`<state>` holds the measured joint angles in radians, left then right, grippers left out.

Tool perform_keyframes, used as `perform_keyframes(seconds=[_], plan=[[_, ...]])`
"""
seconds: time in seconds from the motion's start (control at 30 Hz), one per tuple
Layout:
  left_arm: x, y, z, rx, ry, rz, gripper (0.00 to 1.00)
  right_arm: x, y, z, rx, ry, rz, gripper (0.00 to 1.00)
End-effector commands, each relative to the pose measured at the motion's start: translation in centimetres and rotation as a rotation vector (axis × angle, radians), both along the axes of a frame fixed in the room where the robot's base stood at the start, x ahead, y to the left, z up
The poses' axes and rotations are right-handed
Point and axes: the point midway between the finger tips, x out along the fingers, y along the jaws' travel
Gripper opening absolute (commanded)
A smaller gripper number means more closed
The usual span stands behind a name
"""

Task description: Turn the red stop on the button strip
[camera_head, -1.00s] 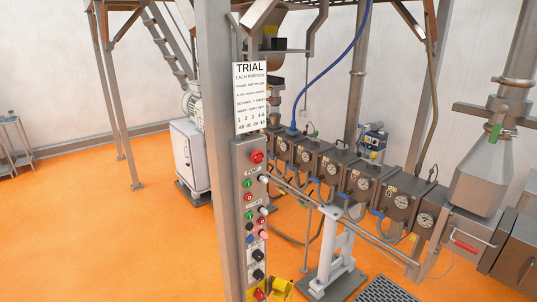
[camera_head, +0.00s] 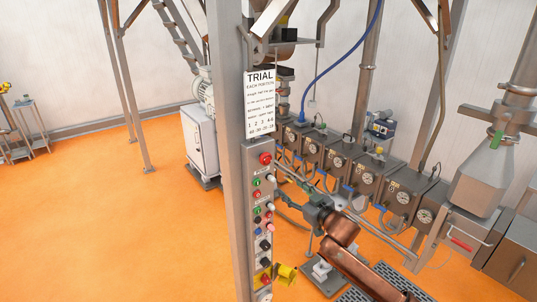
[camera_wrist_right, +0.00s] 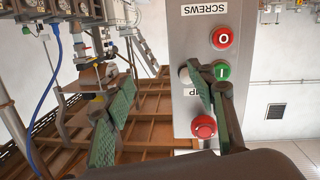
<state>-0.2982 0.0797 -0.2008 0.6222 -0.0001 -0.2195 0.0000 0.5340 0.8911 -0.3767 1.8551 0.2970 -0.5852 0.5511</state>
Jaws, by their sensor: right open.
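The grey button strip (camera_head: 262,222) stands upright on a post in the head view. A large red stop button (camera_head: 265,158) is at its top; the wrist view, upside down, shows it low on the strip (camera_wrist_right: 203,127). Another red button (camera_head: 265,279) on yellow is near the strip's foot. My right gripper (camera_head: 283,192) is open beside the strip's upper half, to its right. In the wrist view my right gripper (camera_wrist_right: 160,73) has green-padded fingers apart; one crosses in front of the strip near the green button (camera_wrist_right: 221,71), and nothing is visibly held. My left gripper is not in view.
A TRIAL sign (camera_head: 260,102) hangs above the strip. A row of grey barrel blocks with gauges (camera_head: 368,178) runs behind my right arm. A yellow part (camera_head: 287,275) sticks out at the strip's foot. The orange floor (camera_head: 110,235) on the left is clear.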

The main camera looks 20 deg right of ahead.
Motion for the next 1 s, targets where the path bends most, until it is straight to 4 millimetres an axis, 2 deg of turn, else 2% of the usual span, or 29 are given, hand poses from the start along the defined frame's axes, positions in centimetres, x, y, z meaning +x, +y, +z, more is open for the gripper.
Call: perform_keyframes(seconds=[0.03, 0.1, 0.23, 0.37, 0.8, 1.0], plan=[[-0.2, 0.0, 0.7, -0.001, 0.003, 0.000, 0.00, -0.9, 1.6, 4.2, -0.008, -0.036, 0.029, 0.51], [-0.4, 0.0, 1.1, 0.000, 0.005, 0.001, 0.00, -2.0, 3.2, 7.7, -0.011, -0.068, 0.059, 0.51], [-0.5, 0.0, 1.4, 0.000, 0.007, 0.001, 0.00, -3.4, 5.1, 11.3, -0.012, -0.097, 0.094, 0.51], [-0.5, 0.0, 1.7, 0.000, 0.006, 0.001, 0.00, -3.1, 5.9, 12.2, -0.011, -0.105, 0.103, 0.51], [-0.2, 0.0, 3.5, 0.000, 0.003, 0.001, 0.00, 2.8, 7.9, 12.2, -0.011, -0.106, 0.101, 0.51], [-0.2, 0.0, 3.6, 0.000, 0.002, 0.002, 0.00, 3.5, 8.1, 12.0, -0.013, -0.106, 0.101, 0.51]])
